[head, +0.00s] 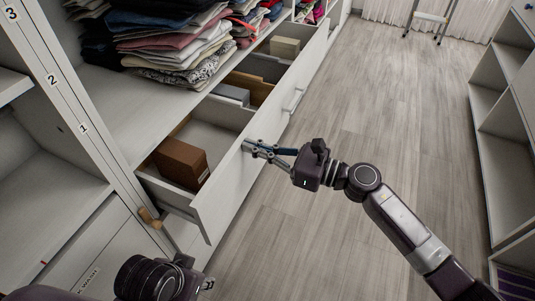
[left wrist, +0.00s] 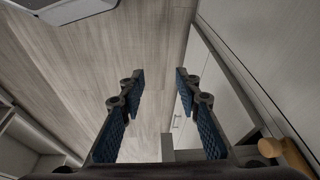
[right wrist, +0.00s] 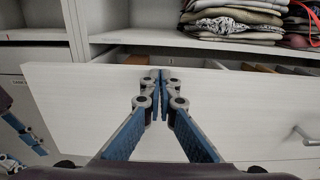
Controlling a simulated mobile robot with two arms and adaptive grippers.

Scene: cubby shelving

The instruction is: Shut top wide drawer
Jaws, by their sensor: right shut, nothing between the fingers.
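The top wide drawer (head: 226,187) is pulled open from the white shelving in the head view. A brown box (head: 181,163) and smaller boxes lie inside it. My right gripper (head: 250,146) is shut and empty, with its fingertips at the drawer's front panel. In the right wrist view the shut fingertips (right wrist: 163,74) show against the front panel (right wrist: 80,110), near its top edge; contact is hard to tell. A bar handle (right wrist: 306,136) sits to the right of them. My left gripper (left wrist: 155,85) is open and empty in the left wrist view, over the floor beside the cabinet.
Folded clothes (head: 175,40) are stacked on the shelf above the drawer. A wooden knob (head: 150,217) sticks out near the drawer's near end. Another shelf unit (head: 500,120) stands at the right. The wooden floor (head: 370,100) between is clear, with a stepladder (head: 430,18) at the back.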

